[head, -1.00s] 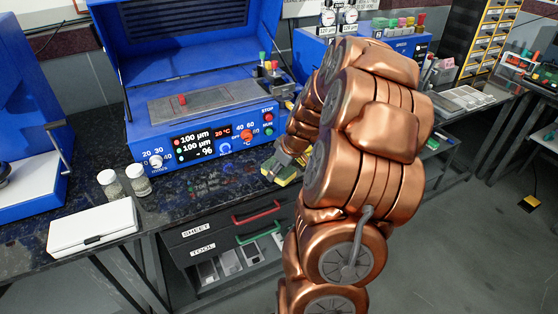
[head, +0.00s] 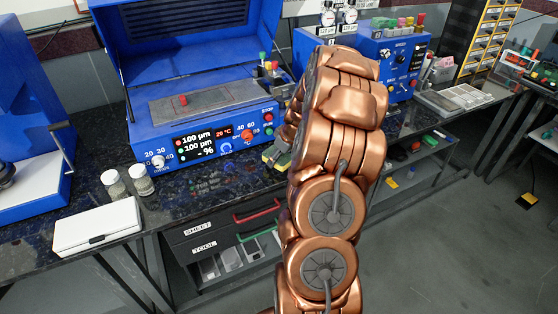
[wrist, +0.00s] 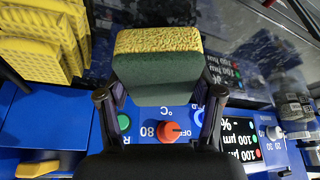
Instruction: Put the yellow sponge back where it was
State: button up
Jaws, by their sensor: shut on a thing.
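The yellow sponge (wrist: 158,42) has a yellow top layer and a green layer, and sits between the two fingers of my gripper (wrist: 160,95) in the wrist view. My gripper is shut on it. In the head view a small part of the sponge (head: 269,157) shows beside my gripper (head: 281,150), in front of the right end of the blue machine's panel (head: 210,135). My arm hides the rest of it.
Yellow perforated pieces (wrist: 38,45) stand at the upper left of the wrist view, close to the sponge. Two jars (head: 141,180) and a white case (head: 97,228) are on the dark bench (head: 185,205). Another blue machine (head: 400,65) stands right of my arm.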

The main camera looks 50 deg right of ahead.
jog(key=shift+f, duration=1.15)
jog(key=shift+f, duration=0.2)
jog(key=o, duration=1.1)
jog(key=shift+r, duration=0.1)
jog(key=b+v, duration=0.2)
jog(key=v, duration=1)
